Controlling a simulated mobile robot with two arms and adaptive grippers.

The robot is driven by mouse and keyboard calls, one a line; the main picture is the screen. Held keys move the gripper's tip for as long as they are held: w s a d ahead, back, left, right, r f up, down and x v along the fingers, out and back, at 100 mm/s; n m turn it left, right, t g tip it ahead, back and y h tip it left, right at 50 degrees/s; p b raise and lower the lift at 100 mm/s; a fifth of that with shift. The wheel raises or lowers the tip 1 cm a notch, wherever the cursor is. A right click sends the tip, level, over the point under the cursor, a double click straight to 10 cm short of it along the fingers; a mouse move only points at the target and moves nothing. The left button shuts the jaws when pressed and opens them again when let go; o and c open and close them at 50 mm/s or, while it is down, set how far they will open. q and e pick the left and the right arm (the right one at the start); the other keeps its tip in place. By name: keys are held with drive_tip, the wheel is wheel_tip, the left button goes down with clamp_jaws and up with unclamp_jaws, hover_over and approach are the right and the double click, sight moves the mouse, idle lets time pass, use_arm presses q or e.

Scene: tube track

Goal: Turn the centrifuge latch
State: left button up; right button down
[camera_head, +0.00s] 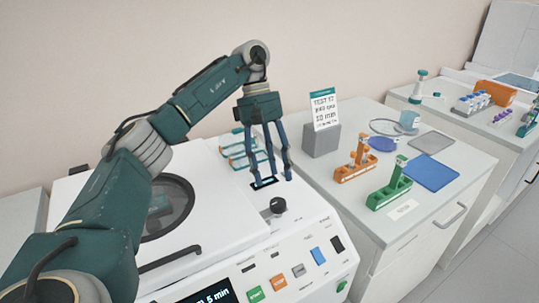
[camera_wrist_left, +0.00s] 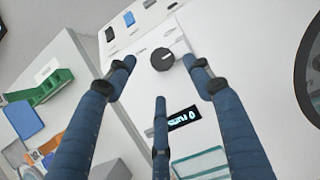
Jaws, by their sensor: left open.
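The white centrifuge (camera_head: 215,248) stands in front of me, with a round dark window (camera_head: 167,207) in its closed-looking lid. Its latch appears to be the dark round knob (camera_head: 278,206) on the top right, near the front edge. My left gripper (camera_head: 270,177) hangs over the top of the centrifuge with its three fingers pointing down, spread and empty. In the head view it is behind and slightly left of the knob. In the left wrist view the knob (camera_wrist_left: 162,59) lies just beyond the spread fingertips (camera_wrist_left: 158,72), with no contact visible. My right gripper is not in view.
A small display (camera_head: 264,183) sits behind the knob, and a teal-and-white rack (camera_head: 240,150) behind that. Colored buttons (camera_head: 298,270) line the front panel. The right counter holds a sign on a grey block (camera_head: 322,140), an orange rack (camera_head: 355,160) and a green rack (camera_head: 390,188).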

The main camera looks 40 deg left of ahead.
use_arm(q)
drive_tip(key=shift+v, duration=2.2)
